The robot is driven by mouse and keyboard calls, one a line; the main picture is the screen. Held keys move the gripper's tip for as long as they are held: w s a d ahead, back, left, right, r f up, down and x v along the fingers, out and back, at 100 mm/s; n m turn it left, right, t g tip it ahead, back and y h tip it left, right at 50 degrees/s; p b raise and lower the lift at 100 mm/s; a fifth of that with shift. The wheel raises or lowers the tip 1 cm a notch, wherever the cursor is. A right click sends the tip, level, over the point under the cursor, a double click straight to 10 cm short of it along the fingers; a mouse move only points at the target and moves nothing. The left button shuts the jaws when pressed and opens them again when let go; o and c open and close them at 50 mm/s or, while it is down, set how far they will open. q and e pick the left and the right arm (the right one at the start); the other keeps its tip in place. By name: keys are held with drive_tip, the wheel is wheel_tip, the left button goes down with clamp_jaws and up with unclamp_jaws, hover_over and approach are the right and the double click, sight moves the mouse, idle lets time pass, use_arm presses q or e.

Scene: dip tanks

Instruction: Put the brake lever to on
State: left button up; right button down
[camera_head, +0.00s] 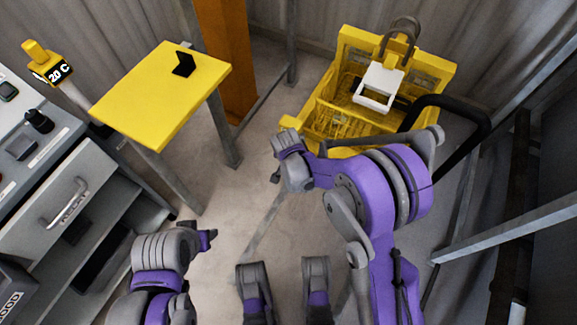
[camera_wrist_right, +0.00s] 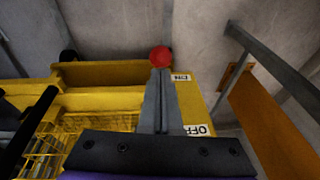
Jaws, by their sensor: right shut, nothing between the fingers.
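The brake lever shows in the right wrist view as a red round knob (camera_wrist_right: 160,56); its stem is hidden behind my fingers. The knob sits beside the upper label (camera_wrist_right: 181,77), which seems to read ON. The OFF label (camera_wrist_right: 198,130) lies lower on the same yellow plate. My right gripper (camera_wrist_right: 160,80) is shut and empty, its fingertips at the knob; whether they touch it I cannot tell. In the head view my right gripper (camera_head: 278,176) is at the near left corner of the yellow cart (camera_head: 352,38). My left gripper (camera_head: 209,239) is low at left, away from the cart; its jaws are unclear.
The cart holds a yellow basket and a white frame (camera_head: 381,80), with a black handle (camera_head: 462,101) at its right. A yellow table (camera_head: 150,95) stands left with a small black stand (camera_head: 184,64). A grey drawer cabinet (camera_head: 70,185) is at far left. Floor between is clear.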

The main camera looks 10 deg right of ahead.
use_arm(q)
drive_tip(key=shift+d+r+p, duration=0.2)
drive_tip(key=shift+r+p, duration=0.6)
drive_tip(key=shift+r, duration=0.25)
use_arm(e)
drive_tip(key=s+a+r, duration=0.2)
drive_tip(key=s+r, duration=0.2)
drive_tip(key=r, duration=0.1)
drive_tip(key=shift+s+r, duration=0.25)
use_arm(q)
drive_tip(key=shift+s, duration=0.1)
use_arm(e)
drive_tip(key=s+d+r+n, duration=0.4)
drive_tip(key=s+d+r, duration=0.55)
drive_tip(key=r, duration=0.25)
drive_tip(key=s+d+r+n+t, duration=0.25)
drive_tip(key=s+d+n, duration=0.2)
drive_tip(key=s, duration=0.75)
use_arm(q)
wheel_tip(320, 180, up, 23)
drive_tip(key=w+t+p, duration=0.1)
drive_tip(key=p, duration=1.9)
drive_tip(key=shift+w, duration=0.35)
use_arm(e)
wheel_tip(320, 180, up, 23)
drive_tip(key=w, duration=0.2)
drive_tip(key=shift+d+m+y, duration=0.25)
drive_tip(key=shift+m+y, duration=0.15)
drive_tip(key=shift+m, duration=0.05)
